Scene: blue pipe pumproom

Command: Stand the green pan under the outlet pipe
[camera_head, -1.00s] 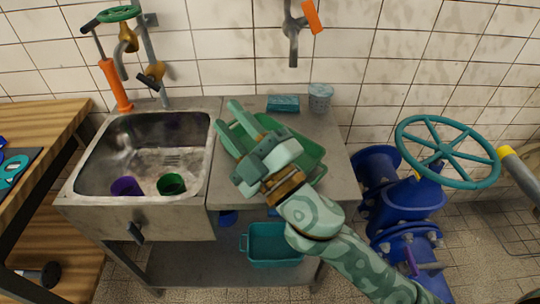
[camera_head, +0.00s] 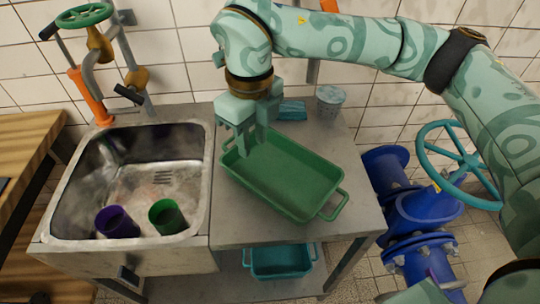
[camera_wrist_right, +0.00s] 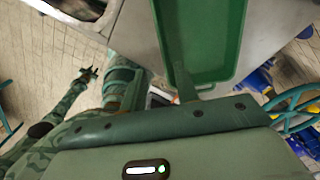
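The green pan (camera_head: 290,178), a rectangular tray with end handles, lies flat on the metal counter right of the sink. It also shows in the right wrist view (camera_wrist_right: 205,40). My right gripper (camera_head: 251,147) points down at the pan's far left end, its two fingers apart. My left gripper (camera_wrist_right: 88,74) appears small and dark in the wrist view.
The sink (camera_head: 150,185) holds a purple cup (camera_head: 117,222) and a green cup (camera_head: 167,217). A teal block (camera_head: 292,110) and a grey perforated cup (camera_head: 329,101) stand behind the pan. A teal bin (camera_head: 281,261) sits below. A blue valve (camera_head: 425,210) stands right.

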